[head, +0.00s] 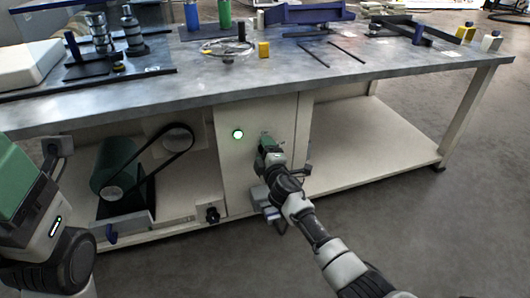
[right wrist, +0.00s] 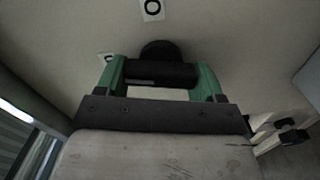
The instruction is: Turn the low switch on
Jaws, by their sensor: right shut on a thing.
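A black switch handle (right wrist: 160,73) on a round black base sits on the pale bench panel (right wrist: 225,40) in the right wrist view. My right gripper (right wrist: 161,75) is shut on it, with a green finger on each side. A white label with a black ring (right wrist: 152,8) shows above the switch, and a second label (right wrist: 106,57) is partly hidden at its left. In the head view my right gripper (head: 268,146) is against the panel and hides the switch. My left gripper (head: 18,182) is at the left edge, partly cut off, its fingertips not clearly visible.
A lit green lamp (head: 238,134) is on the panel left of my right gripper. A green motor with a belt (head: 117,168) and a black knob (head: 212,214) are under the bench. The grey benchtop (head: 230,88) overhangs the panel. The lower right shelf (head: 375,140) is clear.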

